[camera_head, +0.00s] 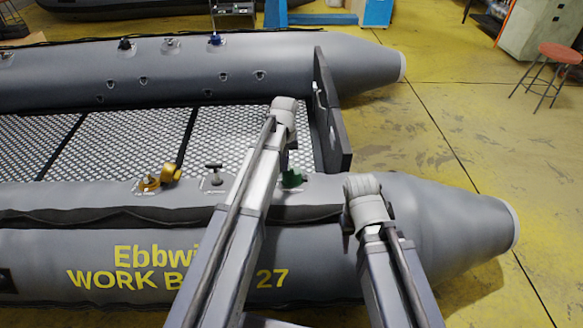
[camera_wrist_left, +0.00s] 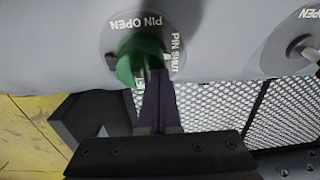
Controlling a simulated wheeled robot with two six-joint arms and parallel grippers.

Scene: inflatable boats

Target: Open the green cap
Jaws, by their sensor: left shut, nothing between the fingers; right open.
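The green cap (camera_head: 291,179) sits on the near grey tube of the boat, just right of my left arm in the head view. In the left wrist view the green cap (camera_wrist_left: 136,60) lies on a grey round plate (camera_wrist_left: 140,22) marked PIN OPEN and PIN SHUT. My left gripper (camera_wrist_left: 155,78) has its dark fingers closed together, with the tips at the lower right part of the cap, overlapping it in view; whether they touch is unclear. My right arm stands over the tube further right in the head view, but its gripper is hidden.
A yellow cap (camera_head: 160,177) hangs open beside a valve to the left. Another valve (camera_head: 213,176) with a grey plate lies between them. A dark transom board (camera_head: 331,115) rises right of the green cap. The yellow floor (camera_head: 450,130) beyond is mostly clear, with a red stool (camera_head: 559,54).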

